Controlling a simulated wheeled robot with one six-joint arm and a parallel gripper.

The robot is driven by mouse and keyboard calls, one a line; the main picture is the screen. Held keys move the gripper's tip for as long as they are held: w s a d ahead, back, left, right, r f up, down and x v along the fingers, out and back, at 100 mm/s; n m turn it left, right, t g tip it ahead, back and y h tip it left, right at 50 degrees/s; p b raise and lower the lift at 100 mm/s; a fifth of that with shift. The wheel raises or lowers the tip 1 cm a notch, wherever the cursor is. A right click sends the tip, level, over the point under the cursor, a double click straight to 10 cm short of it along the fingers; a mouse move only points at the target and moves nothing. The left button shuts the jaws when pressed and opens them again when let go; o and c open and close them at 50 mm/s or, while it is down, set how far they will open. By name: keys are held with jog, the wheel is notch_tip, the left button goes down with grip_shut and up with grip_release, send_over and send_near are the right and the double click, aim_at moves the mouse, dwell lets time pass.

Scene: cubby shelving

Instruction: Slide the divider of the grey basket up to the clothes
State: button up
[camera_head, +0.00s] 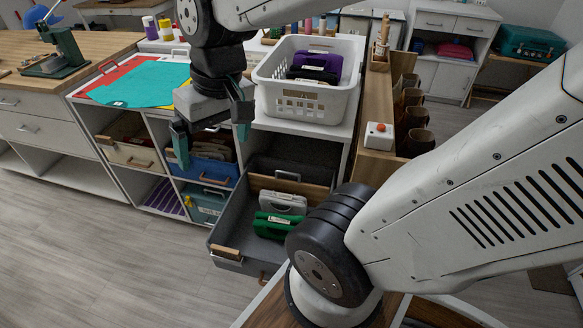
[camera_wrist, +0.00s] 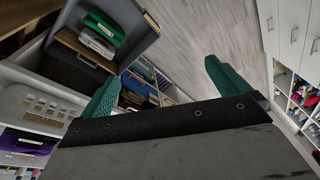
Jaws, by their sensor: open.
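The grey basket (camera_head: 228,222) is pulled out of its cubby under the counter. A wooden divider (camera_head: 292,186) stands across it, toward the back. In front of the divider are a grey bundle (camera_head: 283,201) and a green bundle (camera_head: 272,225), seemingly the clothes. A small gap seems to lie between the divider and the grey bundle. The wrist view shows the divider (camera_wrist: 84,52), grey bundle (camera_wrist: 97,42) and green bundle (camera_wrist: 104,27) at upper left. My gripper (camera_head: 211,130) is open and empty, above and left of the basket, touching nothing. My arm hides the basket's right front.
A white laundry basket (camera_head: 345,98) with purple and black items stands on the counter above. A blue bin (camera_head: 208,170) and a teal bin (camera_head: 207,203) sit in cubbies left of the grey basket. A red-buttoned box (camera_head: 379,136) is at right. Floor (camera_head: 110,265) at front left is clear.

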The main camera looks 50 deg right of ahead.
jog(key=w+d+f+m+t, duration=0.1)
jog(key=w+d+f+m, duration=0.15)
jog(key=w, duration=0.35)
jog(key=w+d+f+m+t, duration=0.1)
jog(key=w+d+f, duration=0.2)
jog(key=w+f, duration=0.15)
jog(key=w+d+f+m+h, duration=0.1)
jog(key=w+d+f+m, duration=0.3)
jog(key=w+d+f, duration=0.45)
jog(key=s+d+f+m+g+h, duration=0.1)
jog(key=s+d+f+m+h, duration=0.1)
jog(key=d+f, duration=0.8)
jog(key=s+d+f+m+g+h, duration=0.1)
jog(key=s+d+f+m+h, duration=0.1)
jog(key=s+d+f, duration=0.3)
jog(key=d+f, duration=0.4)
jog(key=f, duration=0.6)
jog(key=shift+d+f+m, duration=0.25)
jog(key=shift+d+m, duration=0.1)
jog(key=shift+d, duration=0.05)
jog(key=shift+s, duration=0.1)
